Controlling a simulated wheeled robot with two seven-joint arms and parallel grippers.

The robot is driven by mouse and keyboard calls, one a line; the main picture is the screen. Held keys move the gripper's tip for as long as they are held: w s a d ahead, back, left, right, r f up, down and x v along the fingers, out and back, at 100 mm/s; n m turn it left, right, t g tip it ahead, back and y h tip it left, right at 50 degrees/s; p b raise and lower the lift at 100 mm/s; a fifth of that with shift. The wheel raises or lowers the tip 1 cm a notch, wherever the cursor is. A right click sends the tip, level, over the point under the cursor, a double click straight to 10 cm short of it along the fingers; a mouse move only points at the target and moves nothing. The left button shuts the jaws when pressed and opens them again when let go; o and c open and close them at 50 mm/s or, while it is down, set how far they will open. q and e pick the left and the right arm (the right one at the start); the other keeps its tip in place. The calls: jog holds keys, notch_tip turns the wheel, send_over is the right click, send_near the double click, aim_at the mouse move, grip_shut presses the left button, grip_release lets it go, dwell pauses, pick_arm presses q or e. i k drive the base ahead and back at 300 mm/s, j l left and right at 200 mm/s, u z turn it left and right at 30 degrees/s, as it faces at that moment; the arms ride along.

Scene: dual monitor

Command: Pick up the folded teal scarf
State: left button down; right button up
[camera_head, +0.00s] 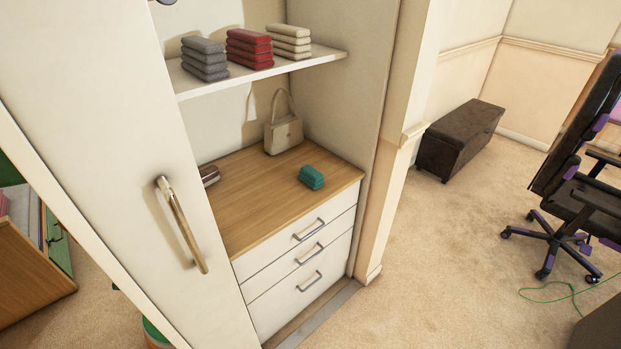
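The folded teal scarf (311,177) lies on the wooden top (245,200) of the drawer unit inside the wardrobe, towards its right side. It is a small stack of folded layers, with nothing on top of it. Neither of my grippers shows in the head view, so nothing is seen near or touching the scarf.
A beige handbag (284,134) stands behind the scarf. A dark folded item (209,175) lies at left, partly hidden by the wardrobe door (110,130). Grey (205,60), red (249,48) and cream (289,41) stacks sit on the shelf (300,64) above.

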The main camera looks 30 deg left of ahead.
aim_at(313, 179)
jog(key=i+l+u, duration=0.65)
jog(key=i+l, duration=0.15)
jog(key=l, duration=0.15)
